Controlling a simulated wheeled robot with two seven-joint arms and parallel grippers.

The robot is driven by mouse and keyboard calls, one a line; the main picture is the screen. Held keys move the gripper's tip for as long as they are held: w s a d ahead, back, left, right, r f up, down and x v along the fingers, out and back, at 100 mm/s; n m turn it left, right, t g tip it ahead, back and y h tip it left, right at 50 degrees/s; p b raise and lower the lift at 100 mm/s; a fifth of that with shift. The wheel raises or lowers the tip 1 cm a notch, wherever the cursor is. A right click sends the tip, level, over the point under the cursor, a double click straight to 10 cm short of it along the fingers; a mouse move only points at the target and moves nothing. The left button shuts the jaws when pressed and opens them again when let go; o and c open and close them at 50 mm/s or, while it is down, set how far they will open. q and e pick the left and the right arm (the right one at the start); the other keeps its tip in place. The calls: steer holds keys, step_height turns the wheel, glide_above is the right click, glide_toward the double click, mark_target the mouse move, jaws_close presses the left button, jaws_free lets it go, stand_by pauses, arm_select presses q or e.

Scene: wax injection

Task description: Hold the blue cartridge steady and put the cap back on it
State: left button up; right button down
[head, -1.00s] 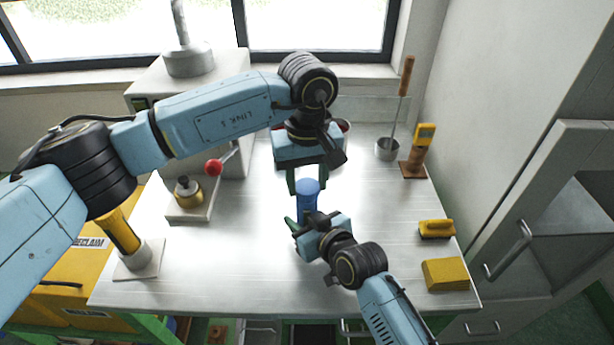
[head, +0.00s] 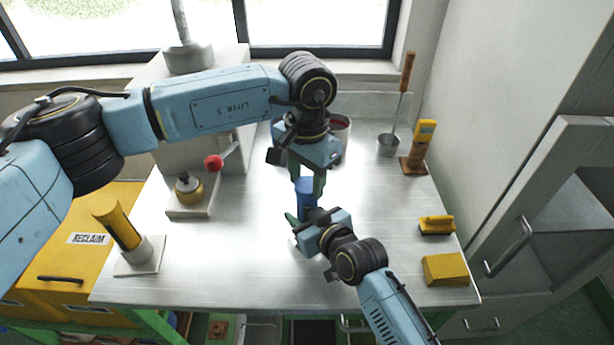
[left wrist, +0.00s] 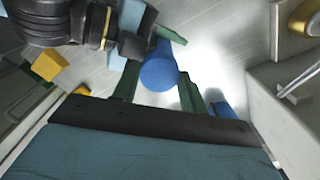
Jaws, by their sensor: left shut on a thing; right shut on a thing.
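The blue cartridge (head: 305,203) stands upright over the middle of the table. My right gripper (head: 300,219) comes from the front right and is shut around its lower body. My left gripper (head: 308,184) points down from above, shut on the round blue cap at the cartridge's top. In the left wrist view, the blue cap (left wrist: 158,74) shows as a disc between my left fingers (left wrist: 158,88), with the cartridge body behind it. Cap and body look in line. I cannot tell whether the cap is fully seated, as the seam is not clear.
The front table area is clear.

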arm_select(q)
steer(key=shift+m, duration=0.7)
steer(key=o, duration=1)
steer(key=shift+c, duration=0.2)
steer(key=shift+r, duration=0.1)
steer(key=shift+r, duration=2.2)
steer(key=shift+c, duration=0.2)
